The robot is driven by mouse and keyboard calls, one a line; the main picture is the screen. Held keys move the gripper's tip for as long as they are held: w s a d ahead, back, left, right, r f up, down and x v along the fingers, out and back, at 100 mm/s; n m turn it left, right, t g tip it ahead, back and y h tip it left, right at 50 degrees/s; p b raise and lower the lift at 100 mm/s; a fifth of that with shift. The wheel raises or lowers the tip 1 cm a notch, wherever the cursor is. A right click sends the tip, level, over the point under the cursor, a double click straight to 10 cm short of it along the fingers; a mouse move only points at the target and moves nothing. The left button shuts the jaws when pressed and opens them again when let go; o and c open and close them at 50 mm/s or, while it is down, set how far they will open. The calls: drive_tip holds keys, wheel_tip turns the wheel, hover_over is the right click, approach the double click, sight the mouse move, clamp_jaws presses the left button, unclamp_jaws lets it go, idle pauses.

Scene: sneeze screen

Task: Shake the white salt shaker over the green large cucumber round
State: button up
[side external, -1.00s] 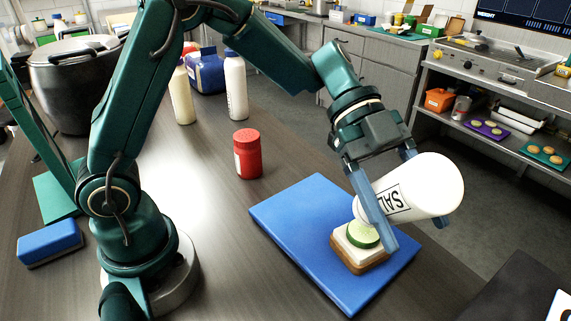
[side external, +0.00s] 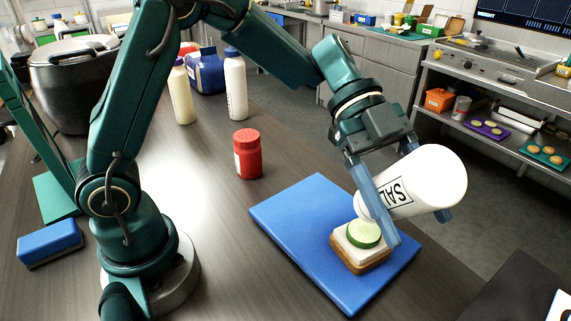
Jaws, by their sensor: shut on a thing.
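The white salt shaker (side external: 428,180), with black "SAL" lettering showing, is held by my gripper (side external: 418,222). My gripper's blue fingers are shut on it, one on each side. The shaker is tipped over, its top end pointing down and left, just above and to the right of the green cucumber round (side external: 363,233). The cucumber round lies on a white layer (side external: 348,243) on brown bread (side external: 350,262), on a blue board (side external: 300,225). The near finger hides part of the shaker's top end. I cannot see any salt falling.
A red shaker (side external: 247,153) stands on the table behind the board. A cream bottle (side external: 181,95) and a white bottle (side external: 236,85) stand further back. A blue sponge (side external: 49,243) lies at the left. The board's left part is clear.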

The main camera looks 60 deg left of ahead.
drive_tip(key=shift+f, duration=0.55)
drive_tip(key=shift+r, duration=0.15)
drive_tip(key=shift+r, duration=1.65)
drive_tip(key=shift+f, duration=1.75)
drive_tip(key=shift+r, duration=1.75)
